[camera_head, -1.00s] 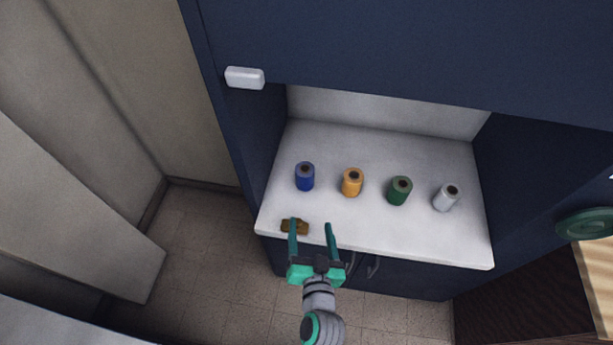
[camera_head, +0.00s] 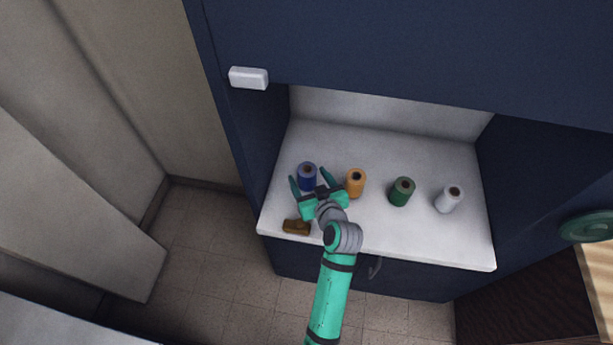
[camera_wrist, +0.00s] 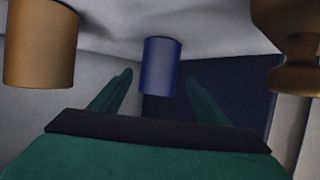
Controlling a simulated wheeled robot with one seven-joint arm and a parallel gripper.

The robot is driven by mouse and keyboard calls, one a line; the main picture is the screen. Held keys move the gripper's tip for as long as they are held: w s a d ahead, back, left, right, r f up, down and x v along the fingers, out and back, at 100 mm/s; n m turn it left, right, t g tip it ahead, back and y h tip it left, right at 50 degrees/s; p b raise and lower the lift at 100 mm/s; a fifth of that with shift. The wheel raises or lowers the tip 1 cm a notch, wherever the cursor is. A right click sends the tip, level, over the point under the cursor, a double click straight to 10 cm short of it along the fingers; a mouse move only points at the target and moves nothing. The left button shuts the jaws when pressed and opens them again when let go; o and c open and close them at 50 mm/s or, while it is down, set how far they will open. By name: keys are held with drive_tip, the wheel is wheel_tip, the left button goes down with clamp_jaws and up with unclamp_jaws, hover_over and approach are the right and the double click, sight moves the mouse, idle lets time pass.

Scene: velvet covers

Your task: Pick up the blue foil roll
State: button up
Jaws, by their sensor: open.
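The blue foil roll (camera_head: 307,173) stands upright on the white counter (camera_head: 402,232), leftmost in a row of rolls. My gripper (camera_head: 309,180) is open, with one finger on each side of the blue roll in the head view. In the wrist view the blue roll (camera_wrist: 160,66) shows between the two spread green fingers (camera_wrist: 158,92), with nothing held. The gripper hides the roll's lower part in the head view. I cannot tell whether either finger touches it.
The orange roll (camera_head: 355,183) stands just right of my gripper. A green roll (camera_head: 402,191) and a silver roll (camera_head: 448,199) stand farther right. A small brown object (camera_head: 296,227) lies near the counter's front edge. Dark blue cabinet walls enclose the counter's sides.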

drive_tip(key=shift+x, duration=3.25)
drive_tip(key=shift+d, duration=0.15)
drive_tip(key=shift+c, duration=0.6)
drive_tip(key=c, duration=1.1)
drive_tip(key=shift+r, duration=0.1)
